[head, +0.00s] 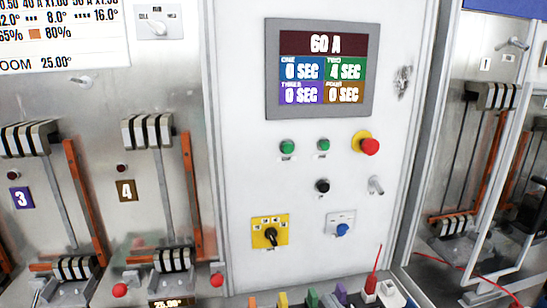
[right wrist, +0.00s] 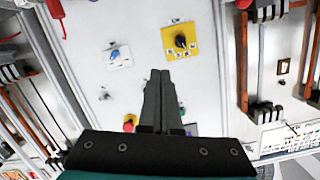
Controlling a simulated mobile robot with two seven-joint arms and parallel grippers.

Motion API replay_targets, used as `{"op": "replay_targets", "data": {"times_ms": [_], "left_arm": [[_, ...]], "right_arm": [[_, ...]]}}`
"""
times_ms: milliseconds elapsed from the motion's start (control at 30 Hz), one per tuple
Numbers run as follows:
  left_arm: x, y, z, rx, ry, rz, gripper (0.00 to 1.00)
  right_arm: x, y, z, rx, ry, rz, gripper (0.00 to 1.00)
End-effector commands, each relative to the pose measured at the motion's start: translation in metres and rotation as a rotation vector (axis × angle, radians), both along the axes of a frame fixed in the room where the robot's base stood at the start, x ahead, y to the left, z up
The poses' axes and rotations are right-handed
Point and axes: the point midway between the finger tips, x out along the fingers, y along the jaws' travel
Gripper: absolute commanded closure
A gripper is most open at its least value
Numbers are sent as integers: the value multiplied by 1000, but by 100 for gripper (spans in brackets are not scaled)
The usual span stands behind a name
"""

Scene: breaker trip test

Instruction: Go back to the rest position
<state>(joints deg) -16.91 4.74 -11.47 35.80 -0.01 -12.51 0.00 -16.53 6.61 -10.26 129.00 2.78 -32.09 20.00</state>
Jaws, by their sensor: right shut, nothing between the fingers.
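My right gripper (right wrist: 160,75) shows in the right wrist view, its two dark fingers together with nothing between them. It points over the white control panel (head: 240,165), which looks turned upside down in that view. The fingertips appear near the yellow selector switch (right wrist: 181,42) and the blue knob (right wrist: 115,54), apart from both as far as I can tell. In the head view I cannot make out either gripper clearly. My left gripper is not in view.
The panel display (head: 320,70) reads 60 A. Below are green buttons (head: 287,146) and a red emergency button (head: 369,146). Breaker bays stand on both sides, with a number 4 label (head: 125,190) at left. A red probe (head: 371,283) and coloured parts lie along the bottom edge.

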Motion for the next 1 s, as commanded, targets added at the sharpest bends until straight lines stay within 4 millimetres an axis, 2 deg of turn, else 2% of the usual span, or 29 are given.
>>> {"op": "replay_targets", "data": {"times_ms": [33, 100, 300, 500, 667, 700, 867, 1000], "left_arm": [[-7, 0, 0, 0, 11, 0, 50], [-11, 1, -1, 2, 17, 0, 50], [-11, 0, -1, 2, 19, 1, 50], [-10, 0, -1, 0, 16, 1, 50], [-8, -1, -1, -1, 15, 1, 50], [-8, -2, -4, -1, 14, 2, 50], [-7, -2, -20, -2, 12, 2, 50], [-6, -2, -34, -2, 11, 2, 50]], "right_arm": [[-12, -4, -19, -48, 85, 0, 100], [-30, -10, -45, -119, 206, 5, 100], [-97, -29, -104, -300, 545, 50, 100], [-162, -45, -135, -421, 808, 110, 100], [-209, -55, -147, -492, 984, 164, 100], [-214, -56, -157, -501, 1008, 173, 100], [-204, -54, -212, -498, 1020, 177, 100], [-201, -53, -264, -498, 1036, 183, 100]]}}
